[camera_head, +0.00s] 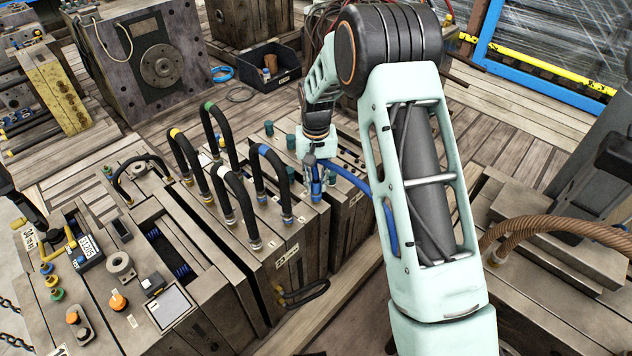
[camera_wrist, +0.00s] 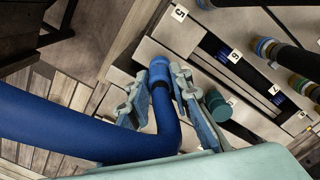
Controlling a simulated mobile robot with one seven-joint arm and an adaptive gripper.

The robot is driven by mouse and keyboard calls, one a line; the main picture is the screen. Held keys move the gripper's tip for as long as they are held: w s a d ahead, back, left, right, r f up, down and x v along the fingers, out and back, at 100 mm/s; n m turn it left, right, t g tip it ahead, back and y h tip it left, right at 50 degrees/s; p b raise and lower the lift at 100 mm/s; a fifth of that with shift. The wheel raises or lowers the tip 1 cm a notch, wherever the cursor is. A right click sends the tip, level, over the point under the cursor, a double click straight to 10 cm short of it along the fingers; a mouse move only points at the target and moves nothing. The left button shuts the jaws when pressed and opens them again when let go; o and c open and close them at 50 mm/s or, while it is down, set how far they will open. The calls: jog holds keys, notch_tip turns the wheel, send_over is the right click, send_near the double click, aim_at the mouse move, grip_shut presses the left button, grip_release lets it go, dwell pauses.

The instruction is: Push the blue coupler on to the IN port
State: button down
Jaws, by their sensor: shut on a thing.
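My gripper (camera_head: 314,178) is shut on the blue coupler (camera_head: 317,192), low over the top of the mould block at the centre. In the wrist view the two fingers of my gripper (camera_wrist: 158,95) stand on either side of the blue coupler (camera_wrist: 160,72). Its blue hose (camera_wrist: 70,125) bends away to the left, and it also shows beside my arm in the head view (camera_head: 350,177). The coupler's front end points at the mould's top face. I cannot make out the IN marking or whether the coupler touches a port.
A teal cap (camera_wrist: 217,105) stands close to the right finger. Black looped hoses with coloured collars (camera_head: 240,195) rise from the mould to the left. Number plates (camera_wrist: 235,56) line the slot. Wooden floor (camera_head: 500,135) is clear behind.

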dwell(0.3)
jog(key=c, duration=1.7)
grip_release()
notch_tip(320, 180, up, 12)
jog(key=shift+f, duration=0.1)
